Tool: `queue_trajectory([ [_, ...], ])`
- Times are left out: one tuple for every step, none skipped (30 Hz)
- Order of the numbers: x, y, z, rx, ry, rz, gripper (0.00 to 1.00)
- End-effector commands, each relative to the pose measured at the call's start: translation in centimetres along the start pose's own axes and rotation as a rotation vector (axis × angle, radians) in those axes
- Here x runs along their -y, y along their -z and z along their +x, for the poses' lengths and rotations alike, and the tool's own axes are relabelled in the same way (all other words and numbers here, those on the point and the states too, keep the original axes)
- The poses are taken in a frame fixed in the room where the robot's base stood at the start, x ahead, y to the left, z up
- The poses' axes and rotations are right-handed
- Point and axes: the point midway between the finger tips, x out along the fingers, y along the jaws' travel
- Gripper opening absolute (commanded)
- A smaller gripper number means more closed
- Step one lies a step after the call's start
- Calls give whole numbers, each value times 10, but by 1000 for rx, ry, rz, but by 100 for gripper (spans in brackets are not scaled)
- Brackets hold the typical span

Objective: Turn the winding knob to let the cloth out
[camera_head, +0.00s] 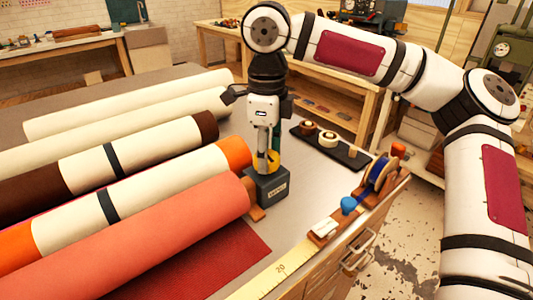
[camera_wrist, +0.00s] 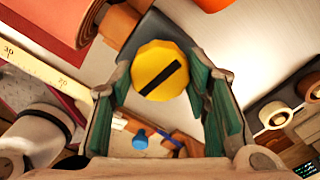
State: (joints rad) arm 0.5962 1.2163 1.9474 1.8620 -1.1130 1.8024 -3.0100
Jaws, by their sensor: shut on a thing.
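The winding knob (camera_head: 261,161) is yellow and sits on top of a dark grey box (camera_head: 268,187) at the end of the salmon-red roll (camera_head: 160,225). In the wrist view the knob (camera_wrist: 159,70) shows a black bar running diagonally, lower left to upper right. My gripper (camera_head: 265,150) points straight down over the box, with its fingers on both sides of the knob and shut on it. Dark red cloth (camera_head: 215,262) lies flat on the table in front of the salmon roll. The fingers hide part of the knob in the head view.
Other rolls, cream (camera_head: 125,105) and banded, lie at the left. A dark tray (camera_head: 332,146) with small rolls stands behind right. A yellow ruler (camera_head: 272,281), a blue knob (camera_head: 348,205) and a tape reel (camera_head: 380,175) line the table's right edge.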

Motion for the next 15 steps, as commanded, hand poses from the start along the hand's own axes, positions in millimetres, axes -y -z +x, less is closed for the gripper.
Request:
queue_trajectory([
  [0,1,2,-6,-2,0,16],
  [0,1,2,-6,-3,0,16],
  [0,1,2,-6,-3,0,16],
  [0,1,2,-6,-3,0,16],
  [0,1,2,-6,-3,0,16],
  [0,1,2,-6,-3,0,16],
  [0,1,2,-6,-3,0,46],
  [0,1,2,-6,-3,-1,52],
  [0,1,2,-5,-3,0,62],
  [0,1,1,-5,-3,0,64],
  [0,1,1,-5,-3,0,64],
  [0,1,1,-4,-2,0,64],
  [0,1,1,-4,-2,0,64],
  [0,1,1,-4,-2,0,64],
  [0,1,1,-3,-2,0,64],
])
